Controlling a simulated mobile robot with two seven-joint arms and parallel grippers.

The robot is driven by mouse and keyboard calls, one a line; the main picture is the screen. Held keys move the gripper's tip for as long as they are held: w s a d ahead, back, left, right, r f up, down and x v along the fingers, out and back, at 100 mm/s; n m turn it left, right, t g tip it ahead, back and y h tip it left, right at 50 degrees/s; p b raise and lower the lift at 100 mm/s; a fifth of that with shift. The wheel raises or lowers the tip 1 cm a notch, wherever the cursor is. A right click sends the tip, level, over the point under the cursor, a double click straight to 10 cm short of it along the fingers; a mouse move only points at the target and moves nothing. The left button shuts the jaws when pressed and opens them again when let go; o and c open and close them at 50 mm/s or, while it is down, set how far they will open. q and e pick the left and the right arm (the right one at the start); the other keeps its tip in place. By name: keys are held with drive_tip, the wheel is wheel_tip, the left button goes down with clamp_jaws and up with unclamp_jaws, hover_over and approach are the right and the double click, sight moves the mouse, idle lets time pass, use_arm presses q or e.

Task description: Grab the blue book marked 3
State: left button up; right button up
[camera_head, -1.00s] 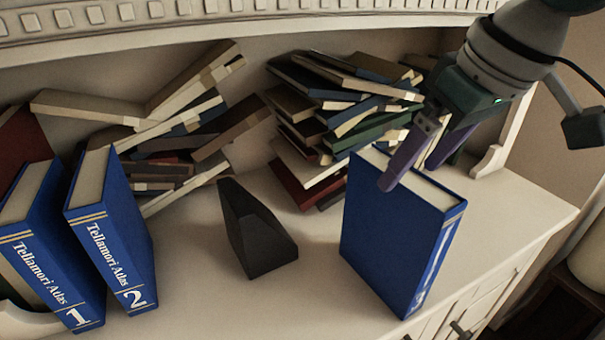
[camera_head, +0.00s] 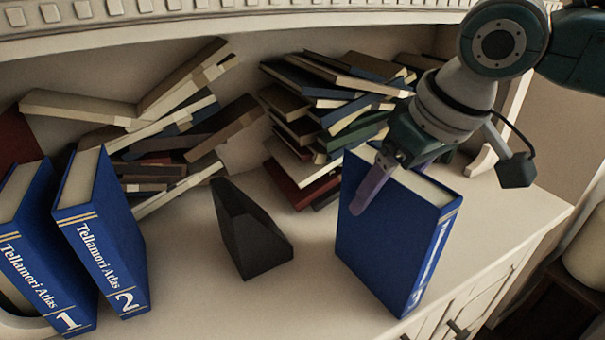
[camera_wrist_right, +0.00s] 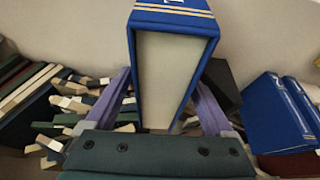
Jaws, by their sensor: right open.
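A blue book (camera_head: 392,232) stands upright at the right of the shelf top, its spine turned to the right. The marking on its spine is too slanted to read. My right gripper (camera_head: 388,182) is open and comes down over the book's top edge. One purple finger is in front of the near cover, and the other is mostly hidden behind the book. In the right wrist view the book (camera_wrist_right: 172,18) lies between the two spread fingers, with its pale page edges facing the palm. My left gripper is not in view.
Blue books marked 1 (camera_head: 35,250) and 2 (camera_head: 105,235) stand at the left. A black bookend (camera_head: 247,230) stands in the middle. Messy piles of books (camera_head: 335,100) fill the back. The front edge of the white shelf top (camera_head: 500,235) is close to the book.

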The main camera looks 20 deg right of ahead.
drive_tip(key=shift+f, duration=0.25)
idle(0.3)
clamp_jaws()
idle(0.5)
drive_tip(key=shift+r, duration=0.1)
